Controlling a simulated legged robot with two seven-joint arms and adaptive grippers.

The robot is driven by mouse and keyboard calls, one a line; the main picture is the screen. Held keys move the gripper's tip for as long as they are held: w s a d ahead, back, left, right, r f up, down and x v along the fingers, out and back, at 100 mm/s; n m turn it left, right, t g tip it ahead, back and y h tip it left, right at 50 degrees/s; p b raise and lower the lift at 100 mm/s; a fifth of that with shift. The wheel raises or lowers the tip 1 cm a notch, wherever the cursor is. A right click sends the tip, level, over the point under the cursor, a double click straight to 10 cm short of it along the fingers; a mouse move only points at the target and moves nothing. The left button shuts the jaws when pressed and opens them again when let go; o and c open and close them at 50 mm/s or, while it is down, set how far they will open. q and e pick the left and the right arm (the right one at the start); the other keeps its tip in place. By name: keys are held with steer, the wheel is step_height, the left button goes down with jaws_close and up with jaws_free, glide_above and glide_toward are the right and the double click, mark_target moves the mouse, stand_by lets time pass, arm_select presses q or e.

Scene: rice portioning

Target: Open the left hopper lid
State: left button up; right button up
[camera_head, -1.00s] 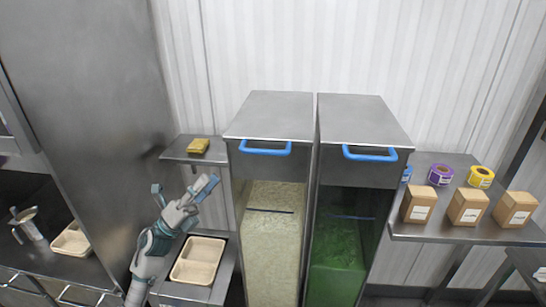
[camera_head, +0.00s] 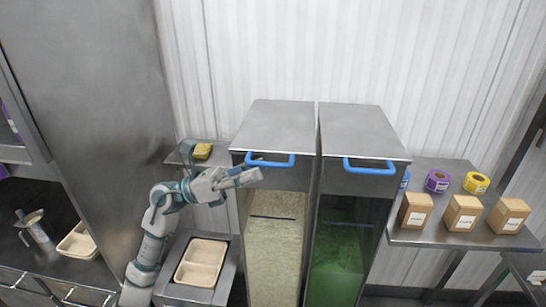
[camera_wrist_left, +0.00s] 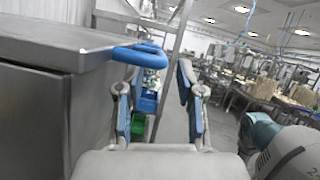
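The left hopper (camera_head: 272,220) is a tall metal bin with a clear front showing pale rice-like grain. Its grey lid (camera_head: 278,122) lies shut, with a blue handle (camera_head: 270,161) on the front edge. My left gripper (camera_head: 250,174) is just in front of and below the left part of this handle, empty. In the left wrist view, its two fingers (camera_wrist_left: 157,80) are spread apart. The blue handle (camera_wrist_left: 140,57) shows there beyond the left finger, not between the fingers, at the edge of the grey lid (camera_wrist_left: 50,42).
The right hopper (camera_head: 340,250) with green contents stands close beside, with its own blue handle (camera_head: 370,167). A beige tray (camera_head: 202,262) sits below my left arm. A small shelf (camera_head: 172,158) with a yellow item is at left; boxes and tape rolls are on the right shelf (camera_head: 400,238).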

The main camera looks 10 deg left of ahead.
mark_target(274, 166)
arm_select(q)
steer(key=shift+r+p+x, duration=0.25)
steer(key=shift+p+x, duration=0.15)
steer(key=shift+x, duration=0.8)
steer(key=shift+d+r, duration=0.15)
steer(key=shift+d, duration=1.1)
steer(key=shift+w+d, duration=0.1)
steer(key=c, duration=0.6)
jaws_close()
